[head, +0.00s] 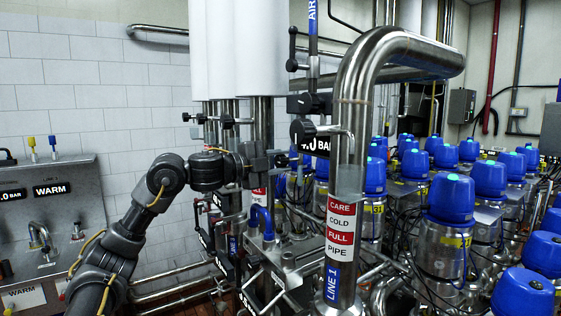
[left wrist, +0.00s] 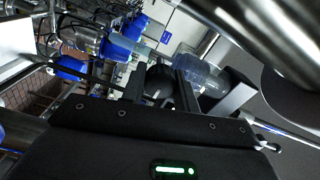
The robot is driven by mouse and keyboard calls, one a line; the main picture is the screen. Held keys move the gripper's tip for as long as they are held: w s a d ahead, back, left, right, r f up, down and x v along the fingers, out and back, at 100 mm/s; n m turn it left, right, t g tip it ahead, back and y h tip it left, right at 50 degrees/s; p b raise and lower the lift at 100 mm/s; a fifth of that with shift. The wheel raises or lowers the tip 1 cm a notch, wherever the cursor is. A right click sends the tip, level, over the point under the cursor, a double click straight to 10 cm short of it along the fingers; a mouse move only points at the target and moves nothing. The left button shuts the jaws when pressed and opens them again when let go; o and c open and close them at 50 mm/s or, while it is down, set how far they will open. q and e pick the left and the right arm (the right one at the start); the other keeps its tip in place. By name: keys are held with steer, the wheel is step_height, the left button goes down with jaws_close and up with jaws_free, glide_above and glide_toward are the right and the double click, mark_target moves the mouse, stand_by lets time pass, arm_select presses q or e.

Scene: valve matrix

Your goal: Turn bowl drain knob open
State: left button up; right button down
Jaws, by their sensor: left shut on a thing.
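My left arm comes in from the left in the head view, and its gripper (head: 264,160) is at the steel pipes below the white cylinders. In the left wrist view the two dark fingers of the left gripper (left wrist: 160,88) stand on either side of a black round knob (left wrist: 159,76) and are shut on it. In the head view the gripper mostly hides this knob. No label naming it as the bowl drain knob can be read. My right gripper shows in neither view.
Black valve knobs (head: 303,131) sit close by. Several blue-capped valves (head: 451,197) fill the right side. A grey panel (head: 80,200) is at the left wall.

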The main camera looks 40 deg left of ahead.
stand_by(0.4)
arm_select(q)
steer(key=o, duration=1)
steer(key=shift+s+a+f, duration=0.1)
steer(key=shift+s, duration=0.15)
steer(key=b+v, duration=0.6)
steer(key=v, duration=0.4)
steer(key=shift+s, duration=0.15)
